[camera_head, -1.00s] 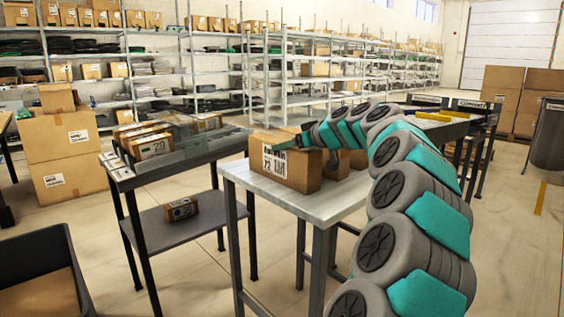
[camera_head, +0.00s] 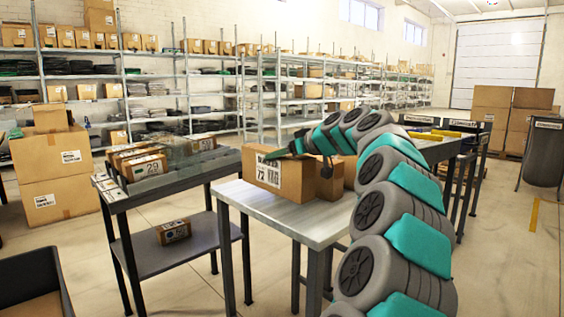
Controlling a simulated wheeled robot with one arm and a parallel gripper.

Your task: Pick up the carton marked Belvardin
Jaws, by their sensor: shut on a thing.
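The fingertips are small and partly hidden. Whether the carton is lifted off the table cannot be told. Other brown cartons (camera_head: 330,184) stand close behind it, partly covered by my arm.
A dark two-level stand (camera_head: 172,190) on the left holds several small cartons, with one box (camera_head: 174,232) on its lower shelf. Large stacked cartons (camera_head: 55,175) stand at far left. A dark bin (camera_head: 35,280) is at lower left. The table's front left is clear.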

